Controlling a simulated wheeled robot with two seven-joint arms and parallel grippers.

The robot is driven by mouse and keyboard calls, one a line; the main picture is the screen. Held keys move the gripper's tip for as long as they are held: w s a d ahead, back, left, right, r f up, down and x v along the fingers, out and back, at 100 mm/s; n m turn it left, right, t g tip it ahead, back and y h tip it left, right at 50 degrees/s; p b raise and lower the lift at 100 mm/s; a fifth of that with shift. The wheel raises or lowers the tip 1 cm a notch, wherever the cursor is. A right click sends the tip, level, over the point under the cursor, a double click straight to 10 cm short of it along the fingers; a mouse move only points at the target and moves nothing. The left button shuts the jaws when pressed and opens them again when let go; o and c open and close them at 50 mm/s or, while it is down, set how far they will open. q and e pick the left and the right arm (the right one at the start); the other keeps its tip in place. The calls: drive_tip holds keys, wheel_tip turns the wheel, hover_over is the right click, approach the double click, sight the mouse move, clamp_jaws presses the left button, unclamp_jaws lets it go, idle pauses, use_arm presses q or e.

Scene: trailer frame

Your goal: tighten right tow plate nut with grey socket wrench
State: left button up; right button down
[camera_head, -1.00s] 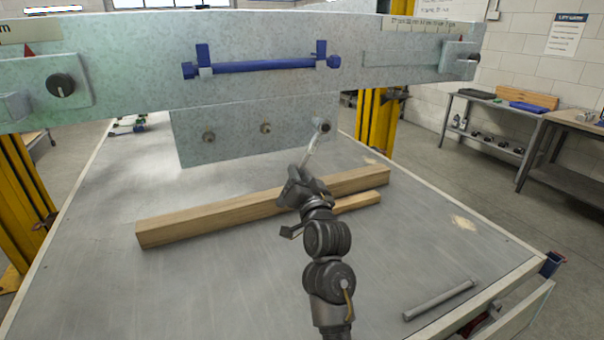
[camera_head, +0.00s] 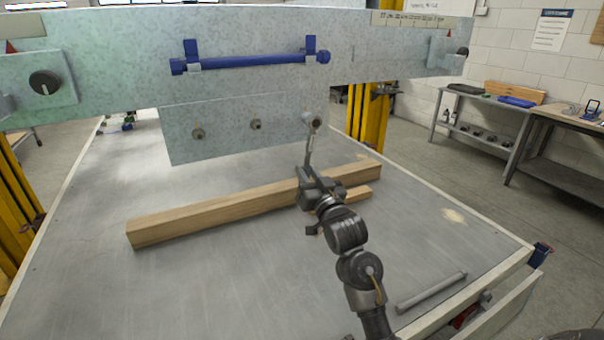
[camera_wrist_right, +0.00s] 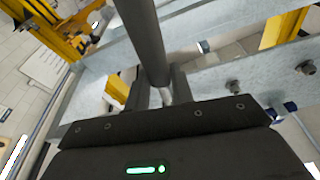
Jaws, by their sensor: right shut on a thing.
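The grey socket wrench (camera_head: 310,148) is in my right gripper (camera_head: 312,178), which is shut on its handle. Its head sits at the right nut (camera_head: 313,121) of the tow plate (camera_head: 225,145); whether the socket is fully seated on it I cannot tell. The wrench handle also shows large in the right wrist view (camera_wrist_right: 144,40), between the jaws (camera_wrist_right: 155,92). The middle nut (camera_head: 256,124) and the left nut (camera_head: 198,134) show bare on the plate. My left gripper is not in view.
A wooden beam (camera_head: 220,208) and a shorter wood piece (camera_head: 356,194) lie on the table (camera_head: 230,275) below the plate. A grey bar (camera_head: 432,292) lies at the front right. A blue-handled bar (camera_head: 250,63) is mounted on the frame beam above. The front left table is clear.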

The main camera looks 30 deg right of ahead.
drive_tip(key=d+r+n+y+p, duration=0.1)
drive_tip(key=d+n+y+p, duration=0.1)
drive_tip(key=d+n, duration=0.7)
drive_tip(key=shift+s+r+n+g+y, duration=0.15)
drive_tip(key=shift+r+n+g+y, duration=0.15)
drive_tip(key=shift+n+y, duration=0.35)
drive_tip(key=shift+a+f+m+h+p, duration=0.2)
drive_tip(key=shift+a+m+p, duration=0.15)
drive_tip(key=shift+a+m, duration=0.25)
drive_tip(key=shift+a+f+m+h+p, duration=0.1)
drive_tip(key=shift+a+f+m+p, duration=0.15)
drive_tip(key=shift+a+m, duration=0.3)
